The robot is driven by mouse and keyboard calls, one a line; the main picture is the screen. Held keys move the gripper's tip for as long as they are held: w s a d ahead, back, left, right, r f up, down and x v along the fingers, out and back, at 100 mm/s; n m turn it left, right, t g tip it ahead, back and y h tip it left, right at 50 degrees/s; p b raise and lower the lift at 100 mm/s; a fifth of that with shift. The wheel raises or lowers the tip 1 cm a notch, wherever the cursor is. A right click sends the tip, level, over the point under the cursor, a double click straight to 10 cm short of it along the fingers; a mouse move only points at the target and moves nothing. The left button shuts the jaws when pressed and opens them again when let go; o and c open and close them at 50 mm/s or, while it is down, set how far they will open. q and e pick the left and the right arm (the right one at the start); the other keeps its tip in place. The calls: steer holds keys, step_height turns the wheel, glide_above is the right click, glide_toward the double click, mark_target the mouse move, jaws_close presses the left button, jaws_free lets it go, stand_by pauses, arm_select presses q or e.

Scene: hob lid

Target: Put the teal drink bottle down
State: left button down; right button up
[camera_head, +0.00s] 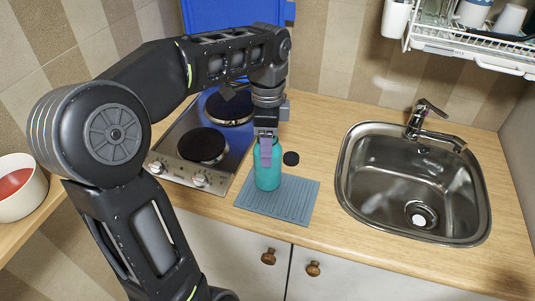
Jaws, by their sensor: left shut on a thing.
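The teal drink bottle (267,174) is upright over the blue-grey ribbed mat (297,203) on the wooden counter. My left gripper (266,151) points down from above and is shut on the bottle at its upper part. The bottle's top is hidden by the gripper. The bottle's base appears at the mat's upper left part; I cannot tell whether it touches the mat. My right gripper is not in view.
A hob (178,155) with black plates and knobs lies just left of the mat. A small dark disc (291,158) lies behind the mat. A steel sink (390,185) with a tap (430,130) is on the right. A dish rack (470,45) hangs above. Bare counter lies between mat and sink.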

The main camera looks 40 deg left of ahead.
mark_target(265, 179)
arm_select(q)
step_height(265, 179, down, 3)
steer(key=shift+f, duration=0.1)
steer(key=shift+f, duration=0.1)
steer(key=shift+c, duration=2.1)
jaws_free()
